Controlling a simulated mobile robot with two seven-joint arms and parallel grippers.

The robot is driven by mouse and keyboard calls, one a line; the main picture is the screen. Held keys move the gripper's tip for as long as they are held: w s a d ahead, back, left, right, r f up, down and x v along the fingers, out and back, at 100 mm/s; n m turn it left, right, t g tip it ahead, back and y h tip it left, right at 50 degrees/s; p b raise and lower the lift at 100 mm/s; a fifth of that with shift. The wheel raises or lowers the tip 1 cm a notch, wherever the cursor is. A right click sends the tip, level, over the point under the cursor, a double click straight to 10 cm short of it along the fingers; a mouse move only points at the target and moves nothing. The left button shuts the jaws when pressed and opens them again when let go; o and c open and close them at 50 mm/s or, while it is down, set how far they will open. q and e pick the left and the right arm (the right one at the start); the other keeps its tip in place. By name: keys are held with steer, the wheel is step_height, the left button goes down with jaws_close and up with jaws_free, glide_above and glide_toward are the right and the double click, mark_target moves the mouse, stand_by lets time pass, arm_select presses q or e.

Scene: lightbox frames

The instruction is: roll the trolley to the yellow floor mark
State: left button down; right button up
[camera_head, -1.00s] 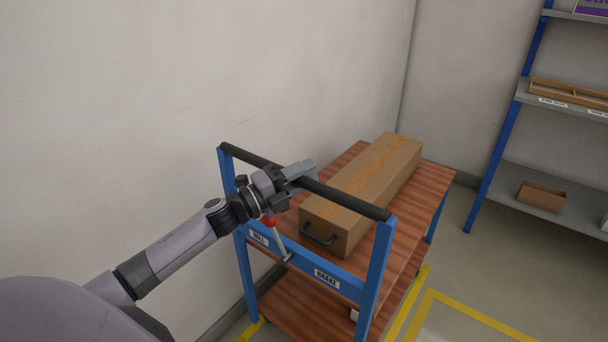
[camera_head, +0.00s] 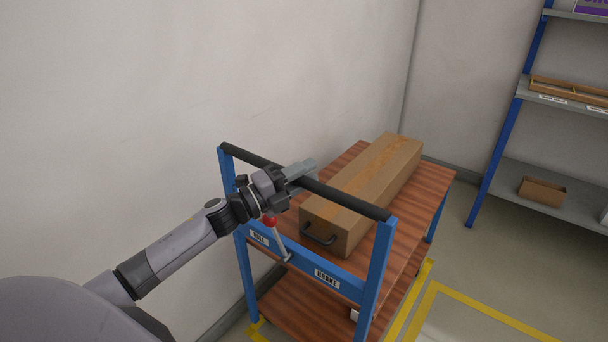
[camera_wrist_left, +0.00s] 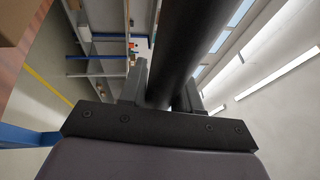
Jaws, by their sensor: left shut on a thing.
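The trolley has a blue frame, wooden decks (camera_head: 425,190) and a black push handle (camera_head: 345,199). My left gripper (camera_head: 302,172) is shut on the handle; in the left wrist view the black bar (camera_wrist_left: 185,50) runs between its fingers. A red-knobbed lever (camera_head: 272,222) stands below the gripper, between the ROLL label (camera_head: 259,239) and the BRAKE label (camera_head: 327,279), leaning towards ROLL. A long cardboard box (camera_head: 365,190) lies on the top deck. Yellow floor lines (camera_head: 480,306) show right of the trolley. My right gripper is not in view.
A pale wall (camera_head: 200,80) runs close along the trolley's left side. A blue and grey shelf rack (camera_head: 520,95) with an open carton (camera_head: 541,191) stands at the right. Grey floor between trolley and rack is clear.

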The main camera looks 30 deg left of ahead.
arm_select(q)
steer(key=c, duration=0.9)
jaws_free()
steer(key=shift+s+a+f, duration=0.2)
steer(key=shift+s+a, duration=0.1)
steer(key=shift+s, duration=0.25)
steer(key=shift+b+v, duration=0.5)
steer(key=shift+v, duration=2.45)
